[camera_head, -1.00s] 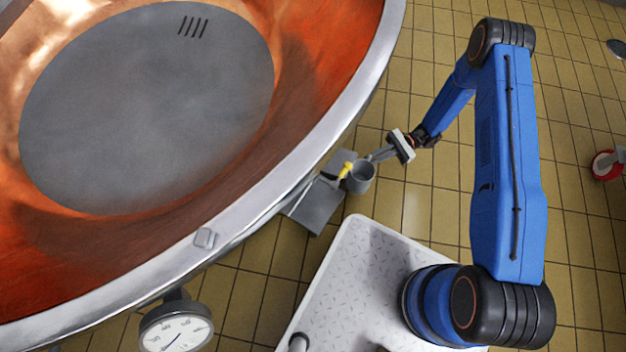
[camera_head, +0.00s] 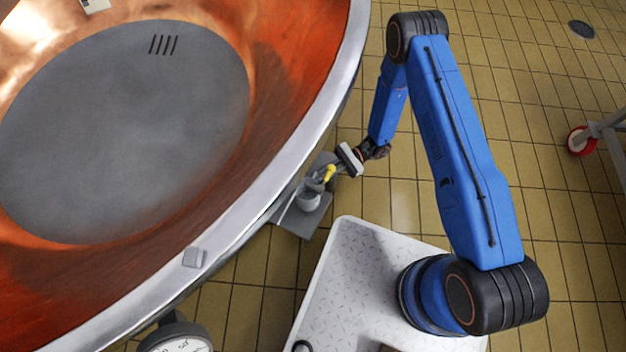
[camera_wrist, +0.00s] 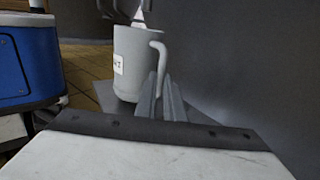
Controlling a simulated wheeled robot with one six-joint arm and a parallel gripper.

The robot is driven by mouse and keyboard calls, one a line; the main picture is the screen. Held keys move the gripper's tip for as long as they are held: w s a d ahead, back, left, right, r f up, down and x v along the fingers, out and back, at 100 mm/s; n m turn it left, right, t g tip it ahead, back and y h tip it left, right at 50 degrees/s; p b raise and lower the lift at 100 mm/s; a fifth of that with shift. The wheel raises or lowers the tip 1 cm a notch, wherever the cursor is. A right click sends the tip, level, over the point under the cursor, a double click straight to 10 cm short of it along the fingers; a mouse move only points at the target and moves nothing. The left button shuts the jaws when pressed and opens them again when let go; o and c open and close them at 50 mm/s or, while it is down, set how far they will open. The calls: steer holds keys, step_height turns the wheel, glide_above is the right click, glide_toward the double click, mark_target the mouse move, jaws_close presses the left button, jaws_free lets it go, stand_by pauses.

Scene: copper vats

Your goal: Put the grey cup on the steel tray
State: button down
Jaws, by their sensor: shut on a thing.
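The grey cup (camera_head: 309,201) is in front of the vat's rim, over the flat steel tray (camera_head: 301,225). In the wrist view the cup (camera_wrist: 130,62) is upright, with a pale label and a handle on its right side. My gripper (camera_head: 325,181) comes in from the right. In the wrist view its narrow fingers (camera_wrist: 160,104) are shut at the cup's handle. The grey tray surface (camera_wrist: 106,93) shows beside the cup's base. I cannot tell whether the base touches it.
The big copper vat (camera_head: 270,150) stands close on the left. A yellow-handled fitting (camera_head: 330,172) is just above the cup; dark metal (camera_wrist: 122,9) hangs over it in the wrist view. A dial gauge (camera_head: 178,338) is at the lower left.

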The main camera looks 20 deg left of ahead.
mark_target(312, 180)
steer(key=x, duration=0.4)
steer(key=shift+f, duration=0.1)
steer(key=shift+w+d+f, duration=0.2)
steer(key=shift+f, duration=0.45)
steer(key=shift+f, duration=0.15)
steer(key=c, duration=1.9)
jaws_free()
steer(key=shift+o, duration=0.2)
steer(key=shift+w, duration=0.15)
steer(key=v, duration=1.1)
steer(key=shift+w+d, duration=0.25)
steer(key=shift+d, duration=0.05)
